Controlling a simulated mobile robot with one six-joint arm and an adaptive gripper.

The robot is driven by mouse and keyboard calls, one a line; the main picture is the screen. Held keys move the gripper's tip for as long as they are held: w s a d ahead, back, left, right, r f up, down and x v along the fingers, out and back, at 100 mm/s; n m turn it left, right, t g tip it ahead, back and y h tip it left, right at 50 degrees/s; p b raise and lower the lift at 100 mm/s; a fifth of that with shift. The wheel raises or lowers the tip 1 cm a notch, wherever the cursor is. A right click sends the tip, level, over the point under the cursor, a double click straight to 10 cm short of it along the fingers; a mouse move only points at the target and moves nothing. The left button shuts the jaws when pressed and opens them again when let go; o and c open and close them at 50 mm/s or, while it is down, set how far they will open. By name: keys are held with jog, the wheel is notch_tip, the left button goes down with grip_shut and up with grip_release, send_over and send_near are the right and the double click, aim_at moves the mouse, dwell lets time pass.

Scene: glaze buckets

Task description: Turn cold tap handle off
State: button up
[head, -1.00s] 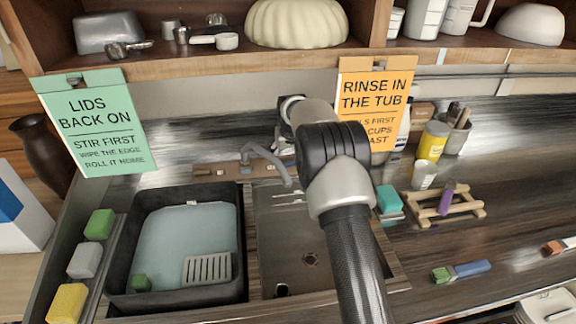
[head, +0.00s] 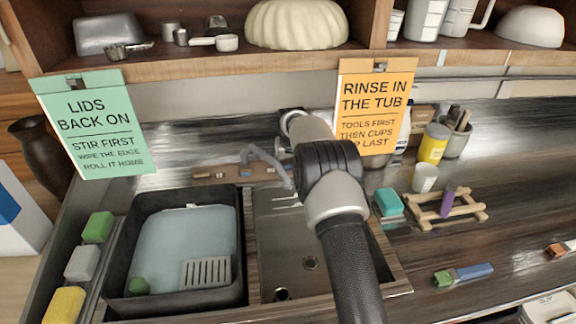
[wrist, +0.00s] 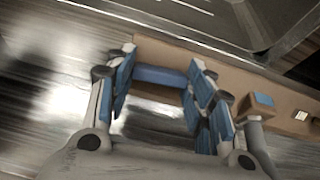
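The grey tap (head: 265,158) rises from a wooden ledge (head: 208,174) behind the sink in the head view. In the wrist view the ledge (wrist: 285,98) runs across the picture. A blue bar (wrist: 160,76), which looks like the cold tap handle, lies at the ledge's left end. My gripper (wrist: 161,70) is open, with its blue-padded fingertips on either side of this bar and gaps visible between. Whether the fingers touch it cannot be told. In the head view my arm hides the gripper and this end of the ledge.
A dark tub (head: 243,255) stands left of the steel sink (head: 290,250). An orange sign (head: 376,105) hangs just right of my arm. A teal sponge (head: 389,202), a white cup (head: 425,178) and a wooden rack (head: 447,212) stand on the right counter. The shelf edge (head: 250,66) runs above.

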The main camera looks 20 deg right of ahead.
jog(key=c, duration=0.5)
jog(key=shift+r+m+p, duration=0.1)
jog(key=shift+m+p, duration=0.4)
jog(key=shift+p, duration=0.05)
jog(key=o, duration=1.1)
jog(key=v, duration=1.1)
jog(key=shift+s+d+r, duration=0.15)
jog(key=shift+s+r, duration=0.1)
jog(key=shift+r, duration=0.15)
